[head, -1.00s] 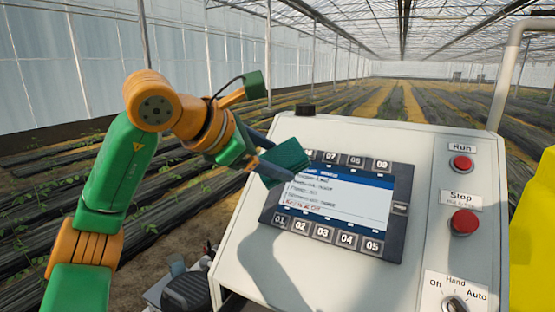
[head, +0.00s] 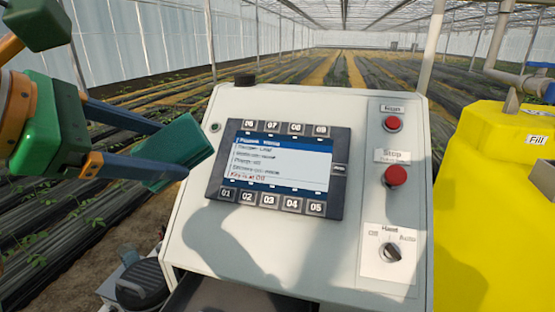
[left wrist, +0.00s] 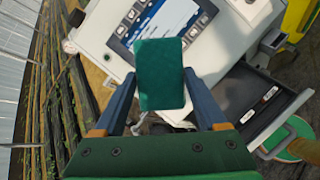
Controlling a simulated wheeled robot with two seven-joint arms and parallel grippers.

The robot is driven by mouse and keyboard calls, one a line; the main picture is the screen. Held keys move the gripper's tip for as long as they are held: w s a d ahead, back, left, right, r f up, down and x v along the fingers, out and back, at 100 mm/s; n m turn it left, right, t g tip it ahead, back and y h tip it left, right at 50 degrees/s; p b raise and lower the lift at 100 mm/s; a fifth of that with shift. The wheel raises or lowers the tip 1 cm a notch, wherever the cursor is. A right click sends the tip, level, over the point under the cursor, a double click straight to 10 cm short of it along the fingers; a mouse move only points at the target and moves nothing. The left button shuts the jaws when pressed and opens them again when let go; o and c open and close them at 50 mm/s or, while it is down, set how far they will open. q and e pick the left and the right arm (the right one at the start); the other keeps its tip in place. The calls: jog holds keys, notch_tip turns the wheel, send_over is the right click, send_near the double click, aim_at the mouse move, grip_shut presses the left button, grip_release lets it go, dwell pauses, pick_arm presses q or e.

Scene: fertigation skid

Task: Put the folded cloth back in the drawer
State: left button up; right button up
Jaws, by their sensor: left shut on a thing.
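The folded cloth (head: 185,148) is dark green and is held in the air left of the control panel's screen. My left gripper (head: 160,150) is shut on it, with a blue finger on each side. In the left wrist view the cloth (left wrist: 160,75) sits between the fingertips (left wrist: 160,85). The drawer (left wrist: 275,110) stands open at the right of the left wrist view, with small pale labelled items inside. In the head view only a dark part of the drawer (head: 215,295) shows under the panel. My right gripper is not in the head view.
The white control cabinet (head: 300,225) carries a screen (head: 280,165), two red buttons (head: 396,175) and a selector knob (head: 390,252). A yellow tank (head: 490,190) stands at the right. A dark round-topped object (head: 140,285) sits at the lower left. Plant rows stretch behind.

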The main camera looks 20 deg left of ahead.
pick_arm(q)
jog(key=s+r, duration=0.1)
jog(key=s, duration=0.6)
jog(key=shift+s+d+r+p, duration=0.2)
jog(key=shift+s+r+p, duration=0.1)
jog(key=shift+w, duration=0.1)
